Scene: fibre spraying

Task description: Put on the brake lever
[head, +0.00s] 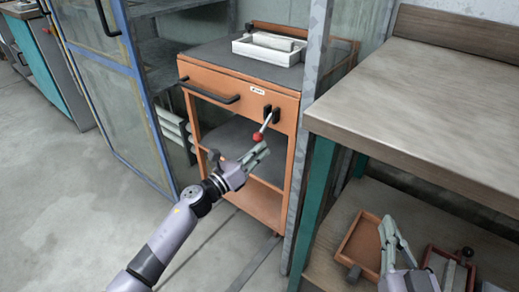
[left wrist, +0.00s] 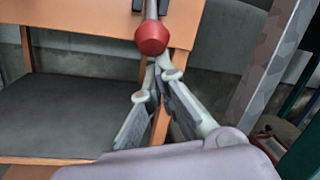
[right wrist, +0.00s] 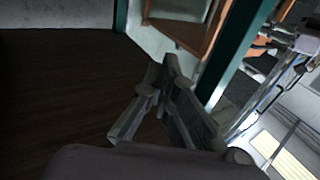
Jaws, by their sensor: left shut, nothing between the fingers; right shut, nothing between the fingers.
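The brake lever is a metal rod with a red knob (head: 258,137) on the front of the orange cabinet (head: 287,101), hanging down at a slant from a black mount (head: 271,113). My left gripper (head: 262,151) is shut and empty just below the knob. In the left wrist view the knob (left wrist: 152,38) sits just above the fingertips (left wrist: 157,68); I cannot tell whether they touch. My right gripper (head: 386,222) is shut and empty at the lower right, by the wooden bench. In the right wrist view its fingertips (right wrist: 160,75) are together with nothing between them.
A white tray (head: 268,50) stands on top of the cabinet. A grey post (head: 307,130) rises right of the lever. The wooden bench (head: 430,90) is at right, with a wooden tray (head: 360,243) on its lower shelf. Glass doors (head: 110,90) are at left; the floor is open at lower left.

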